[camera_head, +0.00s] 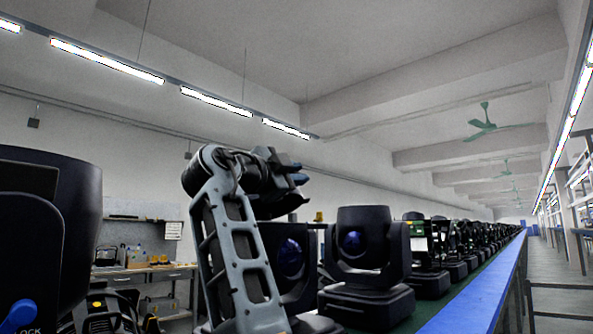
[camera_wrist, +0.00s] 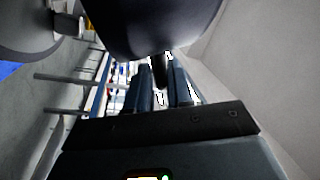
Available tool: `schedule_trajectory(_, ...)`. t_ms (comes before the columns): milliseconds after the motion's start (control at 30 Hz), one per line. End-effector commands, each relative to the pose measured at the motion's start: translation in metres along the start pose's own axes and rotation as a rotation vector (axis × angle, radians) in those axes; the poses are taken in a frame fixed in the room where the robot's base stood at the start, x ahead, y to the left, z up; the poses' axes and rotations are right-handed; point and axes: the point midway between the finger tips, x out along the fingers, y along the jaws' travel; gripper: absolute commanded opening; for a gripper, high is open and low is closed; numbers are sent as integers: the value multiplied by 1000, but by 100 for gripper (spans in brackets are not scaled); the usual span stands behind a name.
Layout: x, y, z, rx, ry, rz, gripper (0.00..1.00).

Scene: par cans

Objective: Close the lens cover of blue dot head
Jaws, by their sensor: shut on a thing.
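My gripper (camera_head: 298,176) is raised in the middle of the head view, above a black moving head (camera_head: 290,252) with a blue lens, which my arm partly hides. In the wrist view my gripper (camera_wrist: 161,72) has its two blue-grey fingers on either side of a short dark peg (camera_wrist: 160,68). The peg hangs from a large dark rounded body (camera_wrist: 150,22). A second black head (camera_head: 362,240) with a blue lens stands upright to the right. I cannot tell which head bears the blue dot, nor how its lens cover stands.
A large black unit (camera_head: 75,210) with a blue knob (camera_head: 18,315) fills the left edge. A row of heads recedes right along a blue-edged bench (camera_head: 480,300). A workbench (camera_head: 145,270) stands at the back left. The aisle at the right is clear.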

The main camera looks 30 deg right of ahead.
Motion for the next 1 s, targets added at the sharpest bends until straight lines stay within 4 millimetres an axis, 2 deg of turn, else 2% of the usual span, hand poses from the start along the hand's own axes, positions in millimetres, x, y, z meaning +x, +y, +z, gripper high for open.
schedule_trajectory(233,0,0,0,-3,2,-1,0)
schedule_trajectory(267,0,0,0,-3,2,-1,23)
schedule_trajectory(467,0,0,0,-2,1,-1,41)
schedule_trajectory(767,1,-4,-3,0,1,-1,41)
schedule_trajectory(867,2,-13,-8,1,1,-1,41)
schedule_trajectory(1000,7,-36,-21,3,3,-2,41)
